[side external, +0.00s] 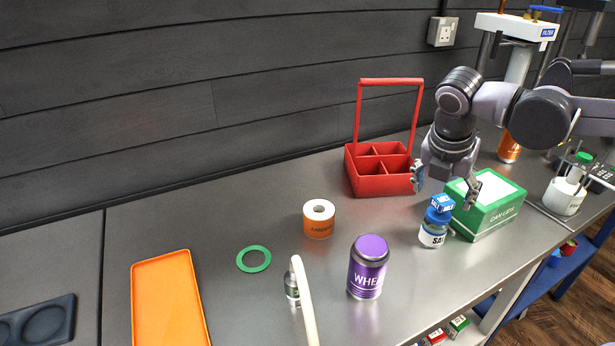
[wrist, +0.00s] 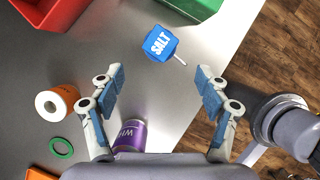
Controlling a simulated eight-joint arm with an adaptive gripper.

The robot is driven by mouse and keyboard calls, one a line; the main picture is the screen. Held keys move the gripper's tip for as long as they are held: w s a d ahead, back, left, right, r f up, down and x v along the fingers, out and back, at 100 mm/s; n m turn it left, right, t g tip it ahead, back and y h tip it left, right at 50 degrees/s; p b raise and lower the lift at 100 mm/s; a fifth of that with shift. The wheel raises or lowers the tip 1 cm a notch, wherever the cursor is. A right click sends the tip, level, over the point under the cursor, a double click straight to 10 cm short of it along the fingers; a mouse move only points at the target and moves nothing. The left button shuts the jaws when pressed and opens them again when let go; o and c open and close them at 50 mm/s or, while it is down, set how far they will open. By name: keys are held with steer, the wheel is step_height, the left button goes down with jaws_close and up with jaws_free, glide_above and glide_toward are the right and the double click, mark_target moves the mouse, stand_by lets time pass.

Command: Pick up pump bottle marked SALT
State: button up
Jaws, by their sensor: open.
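The pump bottle marked SALT (side external: 434,227) stands upright on the steel bench, with a blue body, a white label and a blue pump head. In the wrist view its blue top marked SALT (wrist: 160,43) shows from above, with a thin white nozzle pointing to the lower right. My gripper (side external: 445,187) is open and empty above the bench, above the bottle in the side view. In the wrist view the fingers (wrist: 163,92) are spread wide, and the bottle top lies beyond the fingertips, roughly between them. The fingers do not appear to touch it.
A green box (side external: 487,205) marked CAN LIDS stands close beside the bottle. A red divided carrier (side external: 383,189) with a tall handle stands behind. A purple canister (side external: 368,266), an orange roll (side external: 319,220) and a green ring (side external: 241,262) lie leftward. The bench's front edge is near.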

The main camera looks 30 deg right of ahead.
mark_target(436, 223)
steer(key=shift+f, duration=0.75)
steer(key=shift+x, duration=5.3)
jaws_close()
